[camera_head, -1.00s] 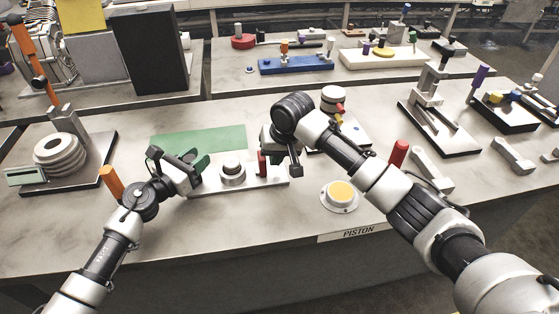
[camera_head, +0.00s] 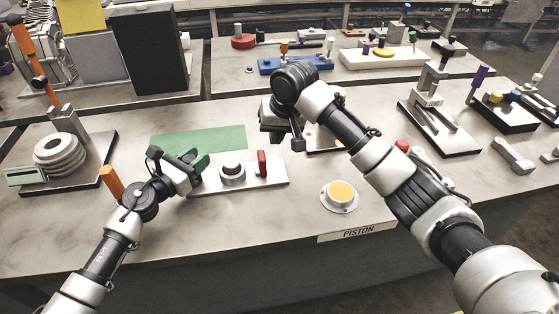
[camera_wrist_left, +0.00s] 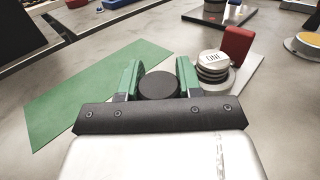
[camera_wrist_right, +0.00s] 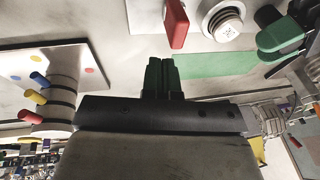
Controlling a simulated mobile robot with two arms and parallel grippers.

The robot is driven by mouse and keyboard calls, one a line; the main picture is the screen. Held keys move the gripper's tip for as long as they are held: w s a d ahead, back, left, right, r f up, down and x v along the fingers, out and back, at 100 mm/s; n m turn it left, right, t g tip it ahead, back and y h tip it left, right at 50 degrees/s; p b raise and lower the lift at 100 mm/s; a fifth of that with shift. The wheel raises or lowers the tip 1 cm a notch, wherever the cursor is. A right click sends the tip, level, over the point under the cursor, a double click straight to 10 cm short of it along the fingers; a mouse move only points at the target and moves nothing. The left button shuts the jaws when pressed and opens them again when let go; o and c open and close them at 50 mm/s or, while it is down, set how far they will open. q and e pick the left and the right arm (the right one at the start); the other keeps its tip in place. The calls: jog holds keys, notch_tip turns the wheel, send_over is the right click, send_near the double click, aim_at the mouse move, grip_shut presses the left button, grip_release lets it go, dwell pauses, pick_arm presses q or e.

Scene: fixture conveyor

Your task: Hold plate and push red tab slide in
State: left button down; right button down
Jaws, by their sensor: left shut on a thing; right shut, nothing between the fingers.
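A flat metal plate (camera_head: 270,179) lies on the table. A round ringed "ONI" piece (camera_wrist_left: 213,65) stands on it, with an upright red tab (camera_head: 262,162) close to its right. My left gripper (camera_wrist_left: 158,85) is shut on a black round knob (camera_wrist_left: 158,80) at the plate's left end. My right gripper (camera_wrist_right: 161,75) is shut and empty, behind the red tab and apart from it. The red tab (camera_wrist_right: 175,22) and the ringed piece (camera_wrist_right: 224,20) also show in the right wrist view. In the head view my right fingers are mostly hidden by the wrist.
A green mat (camera_head: 200,139) lies flat behind the plate. A yellow button (camera_head: 341,191) on a round base stands to the right. A board with coloured pegs (camera_wrist_right: 92,60) is near my right gripper. An orange post (camera_head: 111,181) stands by my left arm.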

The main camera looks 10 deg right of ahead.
pick_arm(q)
jog(key=shift+f, duration=0.1)
jog(key=c, duration=0.7)
grip_release()
jog(key=shift+a, duration=0.1)
jog(key=v, duration=1.2)
